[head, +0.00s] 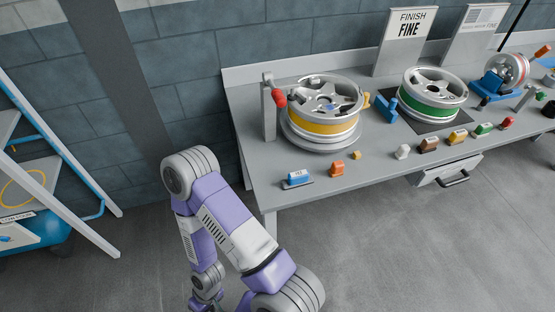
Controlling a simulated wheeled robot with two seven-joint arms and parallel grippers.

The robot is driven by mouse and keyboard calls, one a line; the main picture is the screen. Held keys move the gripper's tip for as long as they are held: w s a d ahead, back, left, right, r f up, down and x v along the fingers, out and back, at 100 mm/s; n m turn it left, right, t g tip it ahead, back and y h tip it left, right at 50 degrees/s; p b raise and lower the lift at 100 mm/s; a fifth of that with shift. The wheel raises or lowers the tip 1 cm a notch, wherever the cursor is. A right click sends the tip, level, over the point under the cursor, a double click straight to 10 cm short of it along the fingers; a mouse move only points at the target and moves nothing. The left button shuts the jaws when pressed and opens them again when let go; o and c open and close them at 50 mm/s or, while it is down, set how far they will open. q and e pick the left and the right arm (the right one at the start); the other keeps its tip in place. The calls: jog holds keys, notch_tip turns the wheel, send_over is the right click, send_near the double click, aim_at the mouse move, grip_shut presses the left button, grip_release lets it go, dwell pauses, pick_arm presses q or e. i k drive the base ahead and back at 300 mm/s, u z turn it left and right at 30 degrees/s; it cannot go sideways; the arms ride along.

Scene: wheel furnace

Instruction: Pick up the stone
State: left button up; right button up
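Several small coloured blocks stand in a row along the front of the grey workbench (375,175). They include a blue one on a dark base (298,178), an orange one (337,168), a whitish one (402,152), a brown one (428,145), a yellow one (457,136), a green one (483,129) and a red one (507,122). I cannot tell which of them is the stone. A purple and white arm of mine bends in front of the bench's left end. Neither of my grippers is in view.
A wheel with a yellow band (325,125) sits on a round stand, beside a post with a red knob (279,98). A green-banded wheel (434,92) stands further right. A drawer (447,173) juts out under the bench. A blue-white frame (60,170) stands left. The floor between is clear.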

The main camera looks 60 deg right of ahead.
aim_at(338, 168)
jog(key=u, duration=0.45)
jog(key=k, duration=1.25)
jog(key=z, duration=1.65)
jog(key=i, duration=0.4)
jog(key=u, duration=0.05)
